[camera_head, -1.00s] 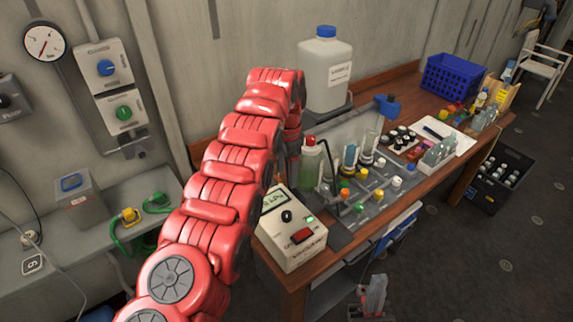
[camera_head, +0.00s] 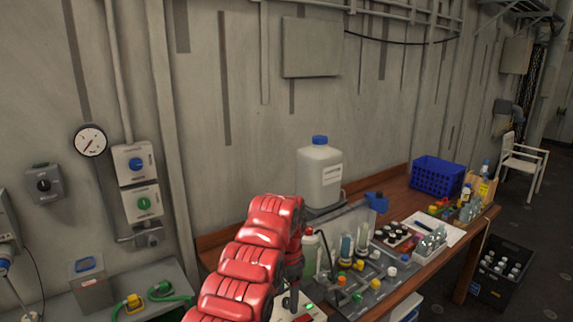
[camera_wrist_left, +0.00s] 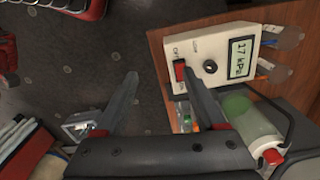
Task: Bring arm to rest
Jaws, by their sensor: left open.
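My left arm (camera_head: 258,255), red and ribbed, rises from the bottom edge in the head view and bends down at its top by the workbench. Its gripper is mostly hidden behind the arm there. In the left wrist view, my left gripper (camera_wrist_left: 157,72) is open, its two dark fingers spread with nothing between them. The right finger lies close to a white meter (camera_wrist_left: 215,58) reading about 17 kPa; I cannot tell if they touch. My right gripper is not in view.
The wooden bench (camera_head: 398,190) holds a large white jug (camera_head: 320,178), a green-liquid bottle (camera_wrist_left: 250,115), several vials and a blue crate (camera_head: 437,173). A black crate (camera_head: 485,285) stands on the floor. A gauge (camera_head: 90,141) and switch boxes hang on the wall. Open floor lies at right.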

